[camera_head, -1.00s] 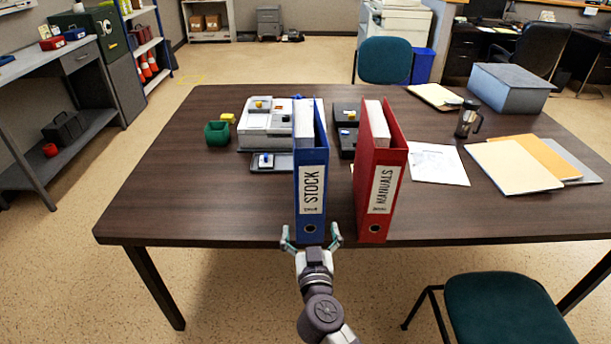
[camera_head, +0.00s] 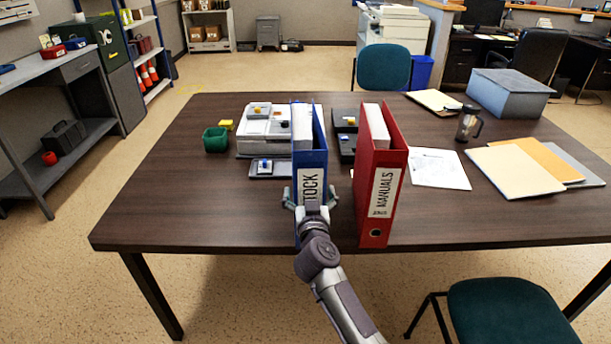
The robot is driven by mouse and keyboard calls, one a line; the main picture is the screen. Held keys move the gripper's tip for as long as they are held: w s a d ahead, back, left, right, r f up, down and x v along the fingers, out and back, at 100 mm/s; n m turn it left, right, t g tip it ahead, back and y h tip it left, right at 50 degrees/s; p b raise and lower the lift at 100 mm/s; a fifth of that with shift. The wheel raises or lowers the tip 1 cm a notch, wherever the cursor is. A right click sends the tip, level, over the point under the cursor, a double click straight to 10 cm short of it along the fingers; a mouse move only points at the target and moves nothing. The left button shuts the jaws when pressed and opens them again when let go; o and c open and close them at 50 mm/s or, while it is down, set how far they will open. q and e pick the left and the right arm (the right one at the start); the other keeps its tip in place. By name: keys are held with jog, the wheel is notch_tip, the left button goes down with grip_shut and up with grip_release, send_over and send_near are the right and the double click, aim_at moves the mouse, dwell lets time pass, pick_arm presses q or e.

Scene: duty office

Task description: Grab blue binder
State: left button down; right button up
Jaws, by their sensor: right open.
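The blue binder (camera_head: 312,163) stands upright near the front edge of the brown table, its spine facing me. Its white label is partly covered by my gripper. My right gripper (camera_head: 311,194) is open, at the lower half of the spine, with one finger at each side of the binder. I cannot tell whether the fingers touch it. The red binder (camera_head: 381,180) labelled MANUALS stands upright just to the right, with a narrow gap between the two. My left gripper is not in view.
The brown table (camera_head: 190,195) is bare at its left front. Papers and folders (camera_head: 514,170), a mug (camera_head: 468,123) and a blue-grey box (camera_head: 510,92) lie right. A chair (camera_head: 512,312) stands in front.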

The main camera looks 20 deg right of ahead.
jog(key=shift+x, duration=0.85)
jog(key=shift+c, duration=0.3)
jog(key=c, duration=1.6)
jog(key=shift+w+r, duration=0.15)
jog(key=shift+r, duration=0.1)
jog(key=shift+c, duration=0.3)
